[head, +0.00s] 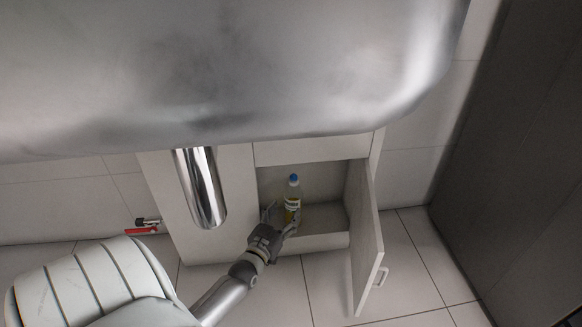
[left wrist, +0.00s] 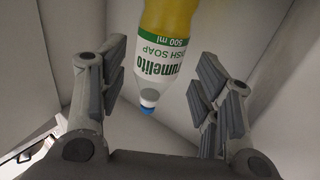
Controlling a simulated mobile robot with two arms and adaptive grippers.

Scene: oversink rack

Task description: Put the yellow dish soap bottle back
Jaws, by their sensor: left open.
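The yellow dish soap bottle (head: 293,201) with a white label and blue cap stands upright inside the open cabinet under the sink. In the left wrist view the bottle (left wrist: 167,45) shows upside down, its label reading "dish soap 500 ml". My left gripper (head: 283,215) is open and reaches into the cabinet opening at the bottle's lower part. In the left wrist view the fingers (left wrist: 163,88) lie left and right of the bottle, with visible gaps. The bottle's base is hidden in both views. My right gripper is out of view.
The cabinet door (head: 365,240) stands open on the right, its handle (head: 380,277) outward. A chrome cylinder (head: 201,190) hangs left of the opening. The large metal sink (head: 230,70) covers the top. A red valve (head: 142,228) sits at left. Floor tiles are clear in front.

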